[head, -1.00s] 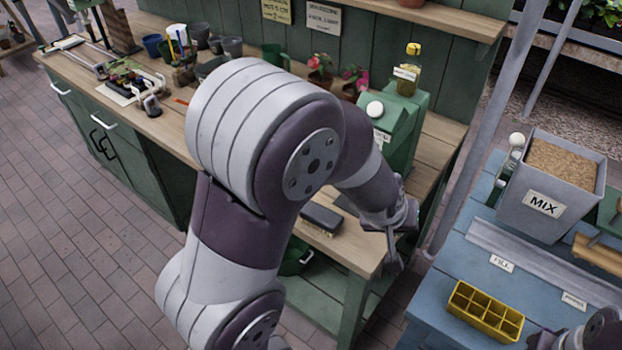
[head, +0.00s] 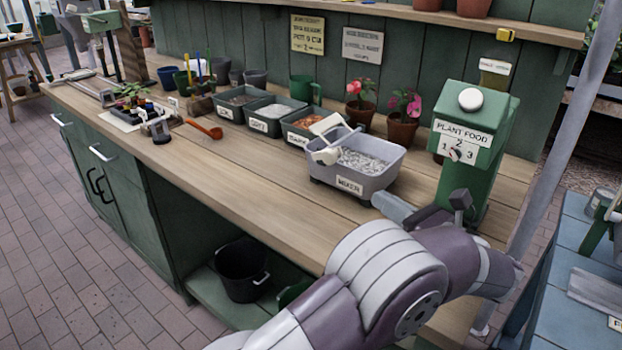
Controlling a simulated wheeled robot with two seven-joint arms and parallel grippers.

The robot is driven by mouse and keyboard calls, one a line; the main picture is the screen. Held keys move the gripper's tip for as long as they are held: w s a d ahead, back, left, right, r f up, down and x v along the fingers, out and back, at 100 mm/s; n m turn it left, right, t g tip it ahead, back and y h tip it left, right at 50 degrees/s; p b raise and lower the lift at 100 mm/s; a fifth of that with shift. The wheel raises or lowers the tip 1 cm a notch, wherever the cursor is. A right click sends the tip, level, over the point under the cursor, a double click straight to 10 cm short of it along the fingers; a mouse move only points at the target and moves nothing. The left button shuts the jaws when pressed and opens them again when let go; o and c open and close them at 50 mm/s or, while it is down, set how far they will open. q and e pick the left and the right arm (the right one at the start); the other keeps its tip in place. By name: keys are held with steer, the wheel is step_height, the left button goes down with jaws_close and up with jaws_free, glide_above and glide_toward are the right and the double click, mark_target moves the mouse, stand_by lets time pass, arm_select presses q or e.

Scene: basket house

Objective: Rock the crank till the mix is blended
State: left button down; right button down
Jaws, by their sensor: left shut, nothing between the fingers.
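The grey mixer tub (head: 348,184), labelled MIXER, stands on the wooden bench and holds a pale, speckled grey-white mix (head: 362,162). Its crank (head: 328,152), a pale bar with a white knob, sits at the tub's left end and leans over the rim. My left gripper (head: 445,210) is shut and empty, to the right of the tub and apart from it, in front of the green dispenser's base; my forearm partly hides it. My right gripper is out of view.
A green plant food dispenser (head: 476,150) stands right of the tub. Labelled bins (head: 270,127) and flower pots (head: 402,132) line the back. An orange scoop (head: 205,129) lies left. The bench's front middle is clear.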

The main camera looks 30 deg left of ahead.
mark_target(330, 163)
arm_select(q)
steer(key=w+a+r+n+g, duration=0.1)
steer(key=a, duration=0.8)
steer(key=shift+a+r, duration=0.25)
steer(key=shift+a, duration=0.1)
steer(key=shift+w+a+r+b, duration=0.1)
steer(key=shift+a+r+b, duration=0.1)
steer(key=shift+r+b, duration=0.5)
steer(key=shift+f, duration=0.15)
